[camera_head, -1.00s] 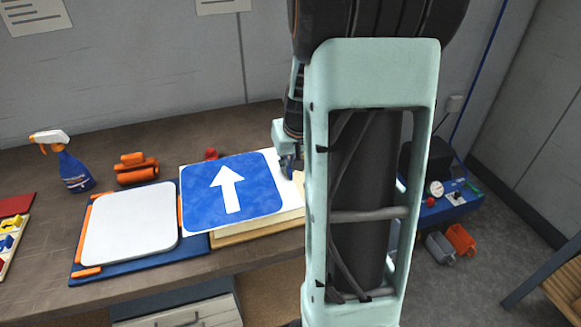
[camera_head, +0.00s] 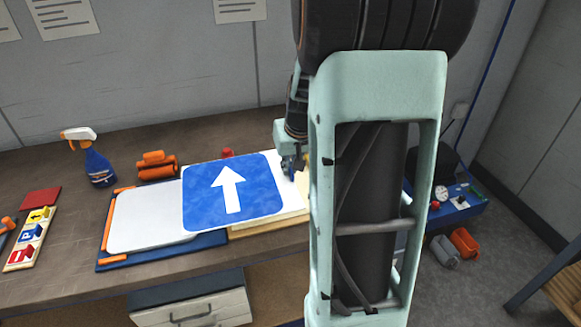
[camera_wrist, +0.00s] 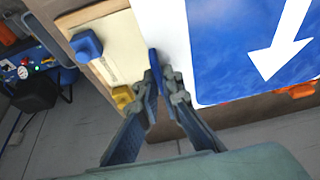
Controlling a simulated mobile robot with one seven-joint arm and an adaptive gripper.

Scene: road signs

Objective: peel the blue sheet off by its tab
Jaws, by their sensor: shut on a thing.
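The blue sheet (camera_head: 258,200) carries a white arrow and a white margin. It lies above a pale stack on a wooden board (camera_head: 262,230), its left part overlapping the white plate (camera_head: 140,222). The sheet fills the upper right of the wrist view (camera_wrist: 225,50). My gripper (camera_head: 291,164) is at the sheet's right edge, partly hidden by my arm in the head view. In the wrist view its fingers (camera_wrist: 161,82) are shut at the white margin, with a narrow blue piece between them. I cannot tell clearly how much of the tab is gripped.
The white plate sits in a blue tray (camera_head: 165,257) with orange edge pieces. A spray bottle (camera_head: 97,165), orange rolls (camera_head: 156,166) and a board of colored pieces (camera_head: 30,240) stand left. A blue knob (camera_wrist: 86,45) and yellow knob (camera_wrist: 122,96) sit beside the gripper.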

